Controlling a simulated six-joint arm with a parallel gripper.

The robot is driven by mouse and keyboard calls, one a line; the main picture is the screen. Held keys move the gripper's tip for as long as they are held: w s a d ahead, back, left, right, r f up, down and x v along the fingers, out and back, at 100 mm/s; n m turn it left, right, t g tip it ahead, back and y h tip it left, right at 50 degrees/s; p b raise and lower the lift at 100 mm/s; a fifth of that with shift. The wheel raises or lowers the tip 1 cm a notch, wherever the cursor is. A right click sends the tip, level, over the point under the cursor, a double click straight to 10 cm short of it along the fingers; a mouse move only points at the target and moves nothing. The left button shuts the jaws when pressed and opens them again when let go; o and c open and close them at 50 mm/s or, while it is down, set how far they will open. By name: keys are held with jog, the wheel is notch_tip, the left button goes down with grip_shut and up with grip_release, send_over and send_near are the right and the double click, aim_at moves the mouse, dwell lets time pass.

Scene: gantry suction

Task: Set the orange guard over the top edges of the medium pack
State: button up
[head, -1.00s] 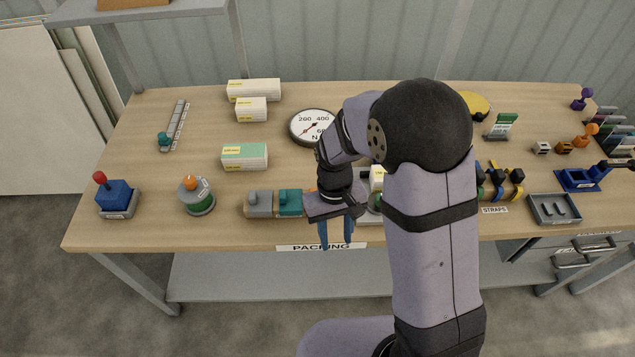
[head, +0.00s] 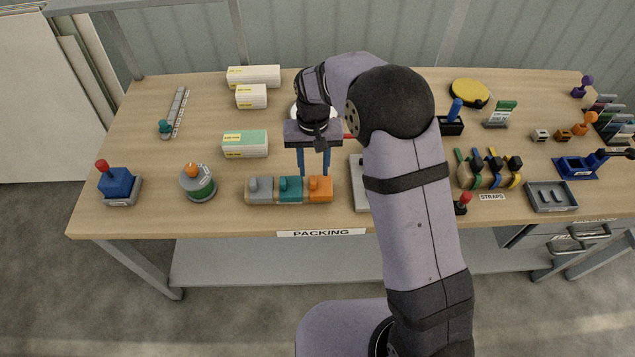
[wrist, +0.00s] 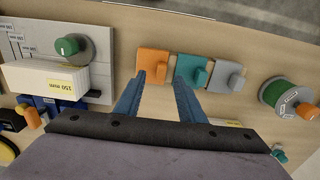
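The orange guard (head: 320,188) sits at the right end of a row with a teal guard (head: 291,189) and a grey guard (head: 260,190) near the table's front edge. In the wrist view the orange guard (wrist: 153,62) is just beyond my fingertips. My gripper (head: 314,172) points down, open and empty, above and close to the orange guard; contact cannot be told. A white pack (wrist: 48,80) marked 150 mm lies on the grey plate (wrist: 88,18) in the wrist view; my arm hides it in the head view. I cannot tell whether it is the medium pack.
Other packs stand at the back left: a long one (head: 254,76), a short one (head: 251,96) and a green-topped one (head: 245,143). A green spool (head: 198,182) stands left of the guards. Strap tools (head: 488,168) and a grey tray (head: 551,196) are at right.

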aim_at(313, 179)
jog(key=shift+w+a+f+p, duration=0.1)
jog(key=shift+f+p, duration=0.6)
jog(key=shift+f, duration=0.65)
jog(key=shift+a+f+p, duration=0.1)
jog(key=shift+f+p, duration=0.55)
jog(key=shift+f, duration=0.7)
jog(key=shift+c, duration=0.6)
grip_shut()
